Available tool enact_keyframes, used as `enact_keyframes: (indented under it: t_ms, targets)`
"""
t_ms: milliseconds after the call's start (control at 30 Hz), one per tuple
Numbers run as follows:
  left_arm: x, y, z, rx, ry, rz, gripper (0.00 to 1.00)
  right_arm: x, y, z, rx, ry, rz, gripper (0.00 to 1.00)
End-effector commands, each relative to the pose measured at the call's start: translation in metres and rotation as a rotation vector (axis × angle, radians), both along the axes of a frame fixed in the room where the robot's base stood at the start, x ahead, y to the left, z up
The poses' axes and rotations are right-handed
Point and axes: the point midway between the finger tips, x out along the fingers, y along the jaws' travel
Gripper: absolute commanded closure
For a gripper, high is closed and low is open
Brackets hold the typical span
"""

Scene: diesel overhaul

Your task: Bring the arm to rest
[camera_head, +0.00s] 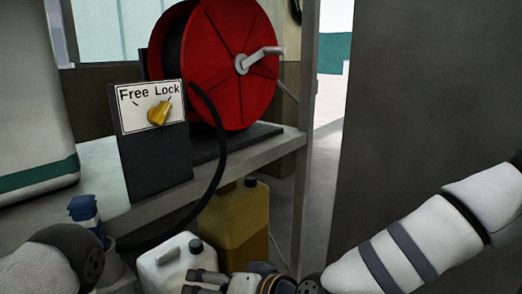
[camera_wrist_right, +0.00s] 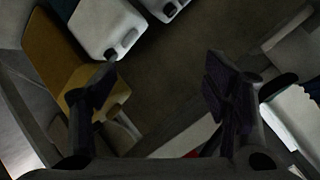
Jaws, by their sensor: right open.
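My right arm (camera_head: 400,254) comes in from the right side of the head view, low and bent toward the bottom middle. My right gripper (camera_head: 199,282) is at the bottom edge, in front of the white jug in that view. In the right wrist view the right gripper (camera_wrist_right: 160,78) has its two fingers wide apart, with nothing between them. A part of my left arm (camera_head: 60,258) shows at the lower left of the head view. My left gripper is out of view.
A red hose reel (camera_head: 215,62) and a Free/Lock panel with a yellow knob (camera_head: 158,112) stand on a grey bench (camera_head: 105,158). Below are a white jug (camera_head: 168,262), a yellow jug (camera_head: 238,215) and a blue-topped spray bottle (camera_head: 84,210). A dark panel (camera_head: 430,90) stands at right.

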Motion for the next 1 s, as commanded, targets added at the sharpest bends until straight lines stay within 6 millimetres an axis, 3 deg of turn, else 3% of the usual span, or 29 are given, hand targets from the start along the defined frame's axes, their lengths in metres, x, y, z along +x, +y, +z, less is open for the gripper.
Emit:
enact_keyframes:
  t_ms: [33,100,200,300,400,500,633,733,1000]
  targets:
    - [0.0,0.0,0.0,0.0,-0.001,0.0,0.17,-0.024,-0.014,-0.04,-0.058,0.073,0.004,0.3]
    - [0.0,0.0,0.0,0.0,-0.001,0.0,0.17,-0.061,-0.041,-0.093,-0.145,0.18,0.004,0.3]
    - [0.0,0.0,0.0,0.0,-0.001,0.0,0.17,-0.121,-0.088,-0.158,-0.277,0.333,0.0,0.3]
    - [0.0,0.0,0.0,0.0,-0.001,0.0,0.17,-0.189,-0.145,-0.205,-0.418,0.487,-0.007,0.3]
    - [0.0,0.0,0.0,0.0,-0.001,0.0,0.17,-0.256,-0.206,-0.232,-0.562,0.628,-0.019,0.3]
    - [0.0,0.0,0.0,0.0,-0.001,0.0,0.17,-0.309,-0.259,-0.239,-0.688,0.739,-0.033,0.3]
    - [0.001,0.0,0.001,0.0,-0.002,0.0,0.17,-0.348,-0.301,-0.235,-0.79,0.82,-0.048,0.3]
    - [0.0,0.0,0.001,0.0,-0.002,0.0,0.17,-0.357,-0.313,-0.233,-0.818,0.841,-0.053,0.3]
    - [0.0,0.0,0.001,0.0,-0.002,0.0,0.17,-0.357,-0.313,-0.233,-0.819,0.841,-0.054,0.3]
